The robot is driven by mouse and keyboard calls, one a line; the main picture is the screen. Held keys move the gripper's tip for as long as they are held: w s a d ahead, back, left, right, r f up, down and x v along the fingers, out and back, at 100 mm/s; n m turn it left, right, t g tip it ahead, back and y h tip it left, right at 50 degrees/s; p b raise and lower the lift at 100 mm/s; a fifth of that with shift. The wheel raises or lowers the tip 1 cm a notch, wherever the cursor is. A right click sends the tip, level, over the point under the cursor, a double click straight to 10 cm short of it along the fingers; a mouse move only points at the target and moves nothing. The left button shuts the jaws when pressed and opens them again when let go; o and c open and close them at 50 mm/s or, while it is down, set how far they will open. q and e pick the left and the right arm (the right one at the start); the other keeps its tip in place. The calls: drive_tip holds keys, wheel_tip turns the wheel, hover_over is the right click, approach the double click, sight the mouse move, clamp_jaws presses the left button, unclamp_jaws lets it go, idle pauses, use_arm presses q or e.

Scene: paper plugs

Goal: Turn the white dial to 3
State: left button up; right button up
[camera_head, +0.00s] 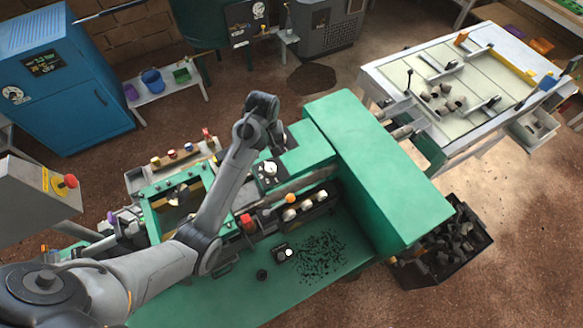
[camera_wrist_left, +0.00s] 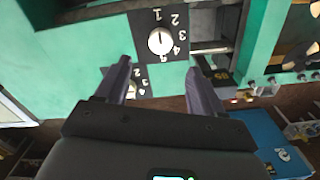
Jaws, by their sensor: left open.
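The white dial (camera_wrist_left: 160,41) is a round knob on a black plate with white numbers around it, on a green machine face. A thin mark on it seems to point toward the 1, but it is small. In the head view the white dial (camera_head: 270,168) sits on the green machine just below my left gripper (camera_head: 272,137). In the left wrist view my left gripper (camera_wrist_left: 158,68) is open and empty, its fingers apart and the dial beyond their tips. A second dial plate (camera_wrist_left: 138,84) shows between the fingers, partly hidden by the left one. My right gripper is out of view.
A long green housing (camera_head: 380,170) stands right of the dial. White and orange knobs (camera_head: 291,199) line a dark panel below it. A black crate (camera_head: 448,245) of dark pieces and a pale table (camera_head: 470,75) stand to the right.

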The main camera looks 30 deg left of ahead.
sight(270, 167)
use_arm(q)
wheel_tip(270, 167, down, 8)
drive_tip(key=shift+a+f+p, duration=0.1)
drive_tip(key=shift+f+p, duration=0.1)
drive_tip(key=shift+p, duration=0.7)
drive_tip(key=shift+f, duration=0.95)
drive_tip(key=shift+c, duration=0.3)
drive_tip(key=c, duration=1)
